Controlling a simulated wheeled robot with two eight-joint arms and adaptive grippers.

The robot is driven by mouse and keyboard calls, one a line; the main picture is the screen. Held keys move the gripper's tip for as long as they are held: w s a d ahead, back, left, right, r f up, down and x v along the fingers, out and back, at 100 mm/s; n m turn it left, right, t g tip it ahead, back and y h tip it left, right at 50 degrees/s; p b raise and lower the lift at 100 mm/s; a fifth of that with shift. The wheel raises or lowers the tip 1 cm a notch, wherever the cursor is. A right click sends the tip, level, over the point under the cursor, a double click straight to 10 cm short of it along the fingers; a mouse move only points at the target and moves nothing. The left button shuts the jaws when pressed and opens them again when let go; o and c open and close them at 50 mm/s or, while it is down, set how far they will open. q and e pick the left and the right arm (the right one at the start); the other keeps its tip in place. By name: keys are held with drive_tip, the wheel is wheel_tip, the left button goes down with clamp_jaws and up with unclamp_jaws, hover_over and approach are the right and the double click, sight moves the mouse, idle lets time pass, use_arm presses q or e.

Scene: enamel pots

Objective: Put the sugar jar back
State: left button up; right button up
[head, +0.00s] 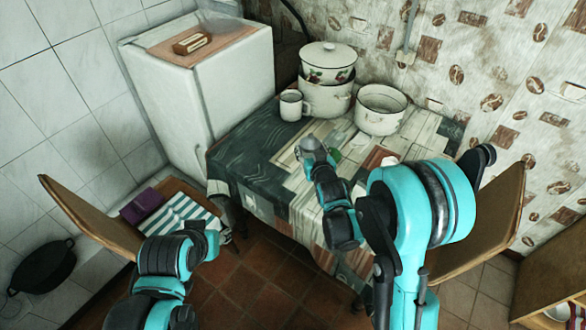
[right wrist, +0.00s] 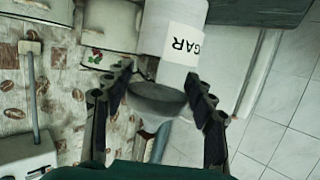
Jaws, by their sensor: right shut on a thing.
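The sugar jar (right wrist: 172,25) is white, with a white label on which "GAR" shows in the right wrist view. A grey rounded part, seemingly its lid, sits between the two dark fingers of my right gripper (right wrist: 158,105), which is shut on it. In the head view my right gripper (head: 312,153) is over the table's near middle, with the grey top of the jar showing; the jar's body is mostly hidden. I cannot tell whether the jar touches the table. My left arm ends at the lower left, and its fingers cannot be made out.
On the table (head: 240,160), a white mug (head: 291,106), stacked enamel pots (head: 326,97) and an open white pot (head: 380,112) stand at the back. A white fridge (head: 230,90) stands left. Chairs flank the table: left (head: 92,217), right (head: 480,235). The table's left part is clear.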

drive_tip(key=w+a+f+b, duration=0.1)
drive_tip(key=w+a+f, duration=0.1)
drive_tip(key=f, duration=0.1)
drive_tip(key=w+a+f+b, duration=0.2)
drive_tip(key=f, duration=0.1)
drive_tip(key=w+a+f+b, duration=0.2)
drive_tip(key=w+a+f, duration=0.1)
drive_tip(key=f, duration=0.1)
drive_tip(key=shift+f, duration=0.1)
drive_tip(key=o, duration=1.5)
